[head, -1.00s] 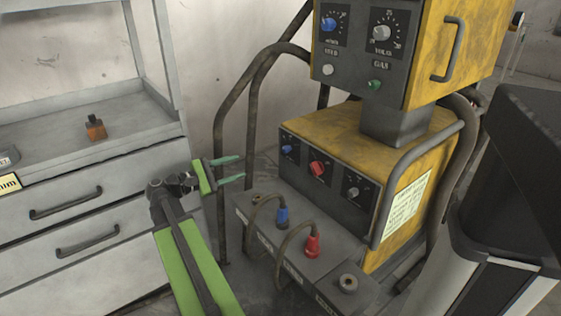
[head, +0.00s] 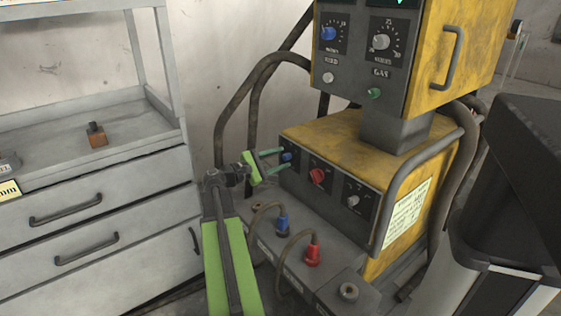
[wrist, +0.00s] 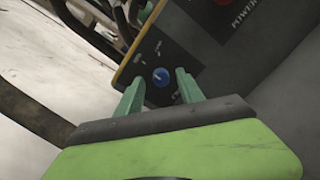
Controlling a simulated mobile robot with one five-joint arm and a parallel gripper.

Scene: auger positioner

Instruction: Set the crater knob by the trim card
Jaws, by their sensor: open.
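On the lower yellow unit's dark front panel (head: 326,198) are a blue knob (head: 287,156), a red knob (head: 318,176) and a grey knob (head: 353,201). Their labels are too small to read in the head view, so I cannot tell which is named crater. A pale printed card (head: 406,214) is on the unit's right side. My gripper (head: 283,157) is open at the blue knob. In the wrist view the blue knob (wrist: 161,76) shows between the two green fingertips (wrist: 160,74), with a gap on both sides; I cannot tell the depth left.
Blue (head: 282,223) and red (head: 313,252) cable plugs stand on the ledge below the panel. The upper yellow unit (head: 468,40) overhangs behind, and a bent tube rail (head: 402,178) runs at the right. A grey drawer cabinet (head: 60,225) stands left.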

